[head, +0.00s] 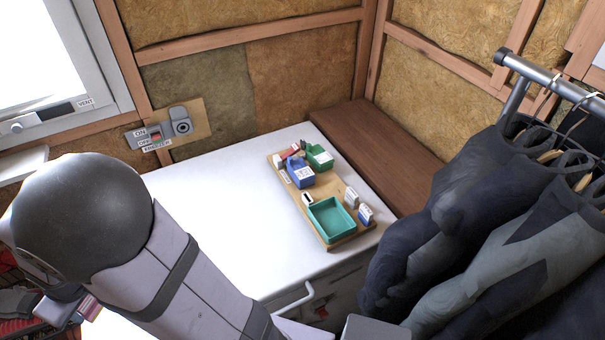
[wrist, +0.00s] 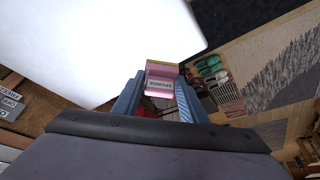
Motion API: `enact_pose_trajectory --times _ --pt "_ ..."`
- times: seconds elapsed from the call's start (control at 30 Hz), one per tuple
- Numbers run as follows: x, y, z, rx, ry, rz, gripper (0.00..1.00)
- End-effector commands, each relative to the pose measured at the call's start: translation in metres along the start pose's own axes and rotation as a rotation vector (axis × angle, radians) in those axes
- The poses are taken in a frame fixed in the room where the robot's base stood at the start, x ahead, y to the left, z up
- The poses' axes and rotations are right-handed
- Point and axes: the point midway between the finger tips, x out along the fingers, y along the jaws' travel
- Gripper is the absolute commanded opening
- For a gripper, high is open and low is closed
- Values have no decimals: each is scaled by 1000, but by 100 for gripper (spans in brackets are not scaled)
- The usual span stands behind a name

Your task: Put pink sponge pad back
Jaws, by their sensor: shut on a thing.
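The pink sponge pad (wrist: 160,70), with a pale label on its side, is held between the two blue fingers of my gripper (wrist: 160,88) in the wrist view. My gripper is shut on it. In the head view the pink pad (head: 89,308) shows small at the lower left, partly hidden by my arm, away from the organizer board. The wooden organizer board (head: 318,192) lies on the white counter and carries a teal tray (head: 332,220), a blue bin (head: 300,172) and a green bin (head: 319,157). The teal tray looks empty.
Small white labelled blocks (head: 351,197) stand at the board's right edge. Dark clothes (head: 450,235) hang from a rail at the right, near the counter. The white counter (head: 220,215) is clear left of the board.

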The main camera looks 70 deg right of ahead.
Motion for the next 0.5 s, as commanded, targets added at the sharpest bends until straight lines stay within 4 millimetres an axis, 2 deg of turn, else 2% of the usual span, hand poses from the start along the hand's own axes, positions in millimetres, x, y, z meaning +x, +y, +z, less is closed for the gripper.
enact_pose_trajectory --times 0.17,0.27,0.37,0.5 --pt "2 10 -3 24 1 10 17" --pt "5 28 -7 65 1 26 17" --pt "8 57 -12 130 1 53 17" --pt "13 115 -16 255 1 104 17"
